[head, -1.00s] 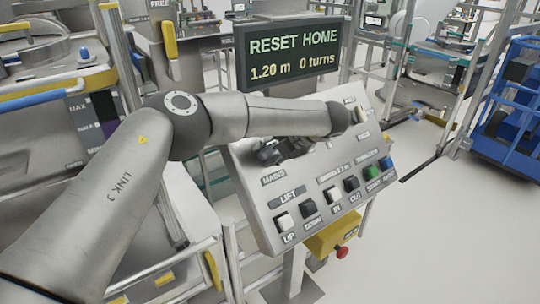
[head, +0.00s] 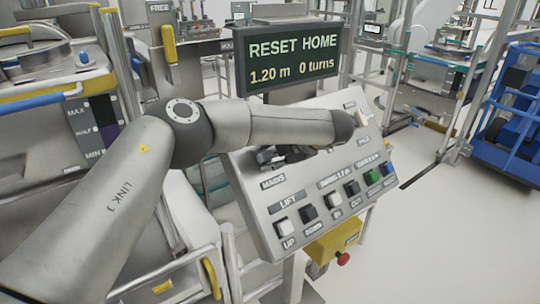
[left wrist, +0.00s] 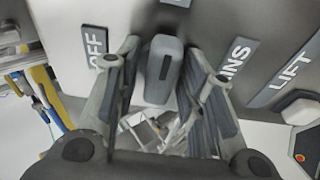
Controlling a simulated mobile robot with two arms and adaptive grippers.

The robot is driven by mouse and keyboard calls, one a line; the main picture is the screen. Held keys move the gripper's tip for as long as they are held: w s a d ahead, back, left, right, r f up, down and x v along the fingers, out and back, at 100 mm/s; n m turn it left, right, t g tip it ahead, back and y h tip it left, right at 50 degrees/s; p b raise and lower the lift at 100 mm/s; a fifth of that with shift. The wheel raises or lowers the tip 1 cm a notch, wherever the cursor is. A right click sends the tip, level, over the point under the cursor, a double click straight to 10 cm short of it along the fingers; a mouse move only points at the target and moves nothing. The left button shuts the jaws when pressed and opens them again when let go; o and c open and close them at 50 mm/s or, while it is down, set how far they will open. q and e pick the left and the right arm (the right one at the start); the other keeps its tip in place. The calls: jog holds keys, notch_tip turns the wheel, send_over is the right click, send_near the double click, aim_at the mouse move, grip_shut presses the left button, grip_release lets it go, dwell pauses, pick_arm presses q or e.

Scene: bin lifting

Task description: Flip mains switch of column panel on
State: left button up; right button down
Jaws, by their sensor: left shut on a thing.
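The column panel (head: 262,222) is a tilted grey board with labels and several buttons. My left arm reaches across its upper part. The mains switch (left wrist: 163,70) is a grey rounded lever in the left wrist view. It stands between an OFF label (left wrist: 96,46) and a partly hidden MAINS label (left wrist: 233,60). My left gripper (left wrist: 165,82) is shut on the lever, one finger on each side. In the head view the left gripper (head: 275,156) is a dark shape above the MAINS label, and the switch is hidden there. My right gripper is out of view.
Lift buttons (head: 284,226) and other buttons line the panel's lower edge. A red knob (head: 343,258) on a yellow box sits below. A display (head: 290,57) reads RESET HOME, 1.20 m, 0 turns. Rails stand at left; open floor (head: 440,230) lies at right.

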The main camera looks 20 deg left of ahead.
pick_arm(q)
jog(key=o, duration=0.7)
jog(key=shift+c, duration=0.2)
jog(key=v, duration=1.2)
